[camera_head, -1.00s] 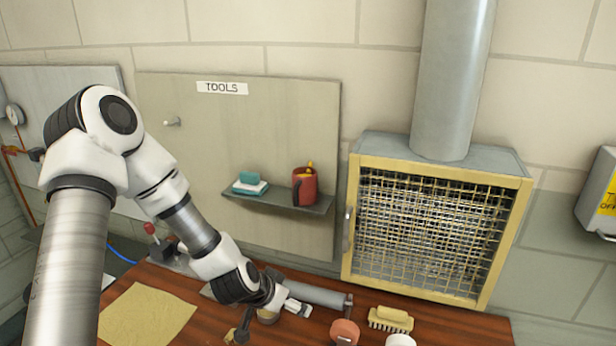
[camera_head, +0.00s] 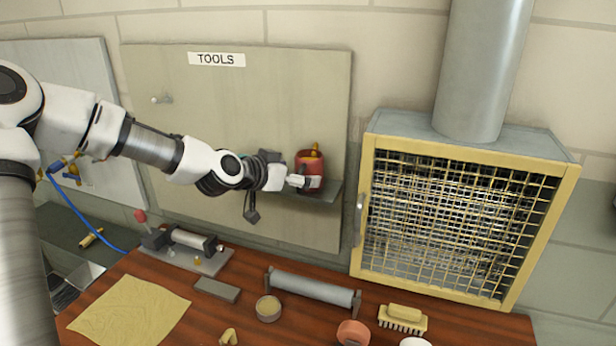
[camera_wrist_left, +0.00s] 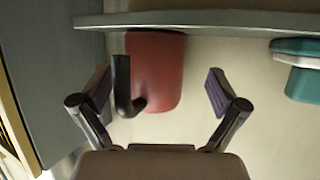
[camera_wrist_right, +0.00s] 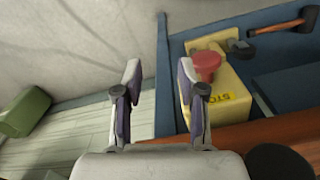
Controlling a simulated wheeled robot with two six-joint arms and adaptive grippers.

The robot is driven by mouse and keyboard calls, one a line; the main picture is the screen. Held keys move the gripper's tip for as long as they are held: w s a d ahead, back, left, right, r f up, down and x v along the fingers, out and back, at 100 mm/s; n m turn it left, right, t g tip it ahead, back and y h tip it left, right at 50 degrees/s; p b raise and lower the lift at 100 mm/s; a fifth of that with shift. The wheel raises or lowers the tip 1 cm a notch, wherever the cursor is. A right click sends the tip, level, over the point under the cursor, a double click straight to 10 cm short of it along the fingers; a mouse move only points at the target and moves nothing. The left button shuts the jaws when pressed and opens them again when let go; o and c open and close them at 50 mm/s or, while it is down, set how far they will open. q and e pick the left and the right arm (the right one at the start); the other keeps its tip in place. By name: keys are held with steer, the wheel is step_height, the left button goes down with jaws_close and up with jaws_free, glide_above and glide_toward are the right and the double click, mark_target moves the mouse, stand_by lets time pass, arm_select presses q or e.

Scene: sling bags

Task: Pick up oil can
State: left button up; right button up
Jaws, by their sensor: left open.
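The red oil can (camera_head: 310,165) with a yellow-orange top stands on the small wall shelf under the TOOLS sign. In the left wrist view the can (camera_wrist_left: 160,75) appears upside down, with its dark handle (camera_wrist_left: 123,88) on the near side. My left gripper (camera_head: 304,182) is at the front of the can. Its fingers (camera_wrist_left: 158,88) are apart, with the can's body and handle seen between them; I cannot tell whether they touch it. My right gripper (camera_wrist_right: 158,75) shows only in its own wrist view, with fingers apart and nothing between them.
The grey shelf (camera_head: 328,195) lies close to my left gripper. A teal and white item (camera_wrist_left: 298,65) sits on it. A mesh cabinet (camera_head: 455,225) stands to the right. The bench (camera_head: 250,325) holds a brush, a roller and a cloth. A yellow box with a red button (camera_wrist_right: 215,85) is near my right gripper.

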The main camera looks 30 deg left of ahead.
arm_select(q)
steer(key=shift+w+d+f, duration=0.1)
steer(key=shift+w+f, duration=0.1)
steer(key=shift+w, duration=0.4)
steer(key=shift+w+d, duration=0.4)
steer(key=shift+d, duration=0.15)
steer(key=shift+a, duration=0.1)
steer(key=shift+a+f, duration=0.15)
steer(key=shift+a, duration=0.05)
steer(key=c, duration=1.5)
steer(key=shift+o, duration=0.2)
steer(key=shift+d, duration=0.15)
